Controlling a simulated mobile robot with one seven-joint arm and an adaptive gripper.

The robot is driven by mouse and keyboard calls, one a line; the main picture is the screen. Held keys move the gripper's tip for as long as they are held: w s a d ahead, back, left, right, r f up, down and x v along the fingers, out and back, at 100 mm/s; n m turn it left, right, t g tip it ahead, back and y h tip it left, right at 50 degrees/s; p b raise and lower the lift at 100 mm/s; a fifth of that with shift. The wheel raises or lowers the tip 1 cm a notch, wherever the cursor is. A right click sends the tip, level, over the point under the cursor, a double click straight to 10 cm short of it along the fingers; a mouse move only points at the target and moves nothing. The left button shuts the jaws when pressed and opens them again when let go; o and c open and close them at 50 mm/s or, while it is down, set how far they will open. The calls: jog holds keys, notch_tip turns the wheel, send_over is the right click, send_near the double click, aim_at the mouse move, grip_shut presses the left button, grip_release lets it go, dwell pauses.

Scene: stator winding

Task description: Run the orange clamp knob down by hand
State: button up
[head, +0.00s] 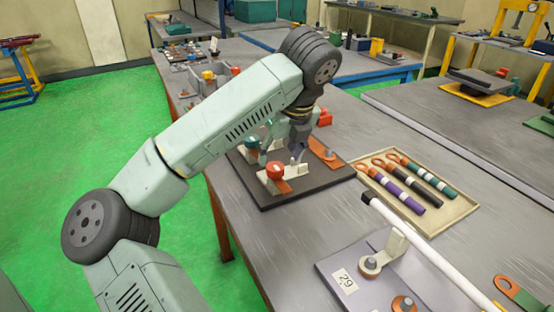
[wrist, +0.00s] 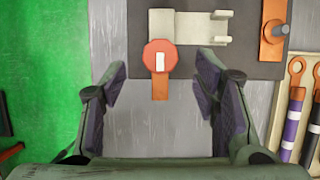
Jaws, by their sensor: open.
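The orange clamp knob (wrist: 160,57) is a red-orange, many-sided cap with a white mark on top. In the wrist view it lies ahead of and between my gripper's fingertips (wrist: 162,78), with gaps on both sides. An orange strap (wrist: 160,87) sticks out below it, beside a cream clamp block (wrist: 190,26). In the head view the knob (head: 274,169) stands near the front of a dark base plate (head: 272,203). My gripper (head: 286,148) is open and empty, pointing down over the plate. Its fingertips are partly hidden in the head view, and their height above the knob is unclear.
An orange lug with a grey stud (wrist: 274,32) is on the plate's right. A tan tray (head: 445,221) holds several striped rods with orange eyelets. A grey fixture (head: 342,276) marked 29 with a white bar stands at front right. The table's left edge is close.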

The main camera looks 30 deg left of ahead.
aim_at(275, 166)
jog(key=p+x, duration=0.1)
jog(key=x, duration=0.4)
jog(key=shift+r, duration=0.1)
jog(key=c, duration=1.1)
